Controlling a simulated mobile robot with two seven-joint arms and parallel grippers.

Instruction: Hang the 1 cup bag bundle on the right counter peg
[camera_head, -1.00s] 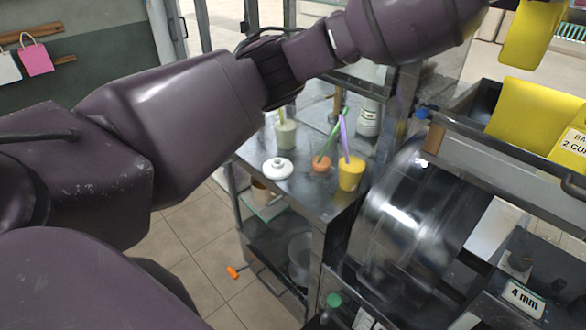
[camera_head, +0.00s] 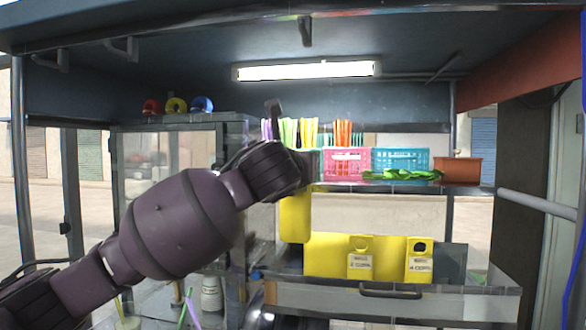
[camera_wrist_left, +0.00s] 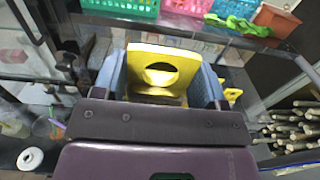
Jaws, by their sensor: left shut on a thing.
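A yellow bag bundle (camera_head: 294,216) hangs upright below my left gripper (camera_head: 303,168) in the head view, in front of the cart's rear shelf. In the left wrist view the bundle (camera_wrist_left: 161,66) shows its dark cut-out handle and sits between the blue-grey fingers of my left gripper (camera_wrist_left: 164,88), which is shut on it. No label is readable on it. My right gripper is not in view. I cannot make out the right counter peg in these views.
Yellow bags labelled 2 cups (camera_head: 360,265) and 4 cups (camera_head: 419,264) stand in a metal bin (camera_head: 395,299). A shelf (camera_head: 400,188) above bears a pink basket (camera_head: 347,164), a blue basket (camera_head: 400,160) and a brown pot (camera_head: 458,171). Sugarcane sticks (camera_wrist_left: 297,128) lie at right.

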